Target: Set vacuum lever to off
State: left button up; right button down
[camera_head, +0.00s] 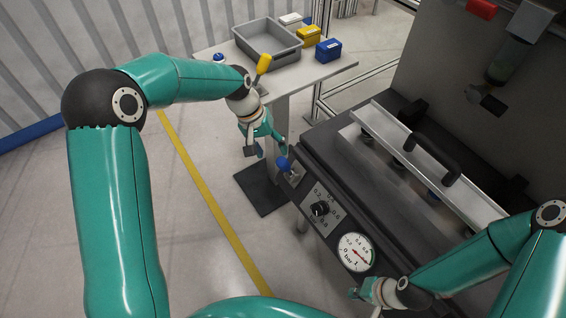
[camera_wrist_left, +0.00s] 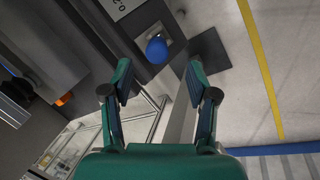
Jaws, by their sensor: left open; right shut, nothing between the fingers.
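The vacuum lever, which ends in a blue ball knob (camera_head: 284,163), sits on the front panel of the drive unit (camera_head: 318,160), at the panel's far left end. The knob also shows in the left wrist view (camera_wrist_left: 157,49), ahead of and roughly between the fingertips. My left gripper (camera_head: 266,150) is open and empty, just left of and close to the knob, apart from it. Its two fingers show in the left wrist view (camera_wrist_left: 158,76). My right gripper (camera_head: 358,294) is shut and empty near the lower front of the unit, below the gauge.
A black rotary knob (camera_head: 321,209) and a round pressure gauge (camera_head: 355,252) are on the same panel. A metal bar with a black handle (camera_head: 433,158) lies across the unit. Behind, a table (camera_head: 335,69) holds a grey tray (camera_head: 267,52) and small boxes. Floor at left is clear.

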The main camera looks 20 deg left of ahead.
aim_at(284, 166)
pick_arm(q)
notch_tip(284, 166, up, 6)
jog(key=w+a, duration=0.1)
jog(key=a, duration=0.1)
jog(key=p+x, duration=0.1)
jog(key=x, duration=0.7)
jog(key=p+x, duration=0.1)
jog(key=x, duration=0.7)
jog(key=shift+w+d+f+p, duration=0.1)
jog(key=shift+d+f+p, duration=0.25)
grip_shut()
